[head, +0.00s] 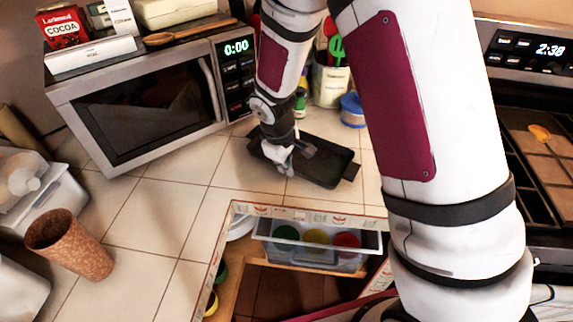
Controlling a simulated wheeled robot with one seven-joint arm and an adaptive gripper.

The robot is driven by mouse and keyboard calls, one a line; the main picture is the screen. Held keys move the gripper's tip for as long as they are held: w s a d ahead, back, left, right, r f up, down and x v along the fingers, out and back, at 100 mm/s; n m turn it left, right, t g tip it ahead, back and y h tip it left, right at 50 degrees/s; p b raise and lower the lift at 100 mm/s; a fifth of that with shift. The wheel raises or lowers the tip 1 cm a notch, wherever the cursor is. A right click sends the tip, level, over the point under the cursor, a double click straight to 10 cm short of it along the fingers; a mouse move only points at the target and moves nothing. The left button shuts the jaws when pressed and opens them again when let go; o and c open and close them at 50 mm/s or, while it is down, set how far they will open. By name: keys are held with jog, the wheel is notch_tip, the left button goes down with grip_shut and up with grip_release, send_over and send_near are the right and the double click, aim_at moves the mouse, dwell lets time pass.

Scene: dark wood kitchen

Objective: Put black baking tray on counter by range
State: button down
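The black baking tray (327,170) lies in the back corner of the tiled counter (205,205), between the microwave and the range. It looks flat on the tiles, with a small handle at its right end. My gripper (287,165) points down at the tray's left end and overlaps it in the picture. The fingers are small and partly hidden, so I cannot tell whether they are closed on the rim or only beside it. The range (535,150) stands at the right, partly hidden by my arm.
The microwave (150,110) stands left of my gripper, with boxes and a wooden spoon (190,32) on top. A utensil crock (330,82) and a blue-lidded jar (353,110) stand behind the tray. An open drawer (320,255) is in front. A cork-coloured cup (70,245) stands at left.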

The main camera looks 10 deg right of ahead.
jog(key=c, duration=1.8)
grip_release()
jog(key=v, duration=1.2)
jog(key=shift+r, duration=0.25)
jog(key=s+d+r+m+t+y, duration=0.1)
jog(key=s+d+r+m, duration=0.3)
jog(key=s+r, duration=0.4)
jog(key=s+d+r+m+t, duration=0.2)
jog(key=s+d+r+m, duration=0.2)
jog(key=s+r, duration=0.4)
jog(key=s+m, duration=0.1)
jog(key=s, duration=0.5)
jog(key=shift+s+y, duration=0.3)
jog(key=shift+y, duration=0.1)
jog(key=shift+r, duration=0.1)
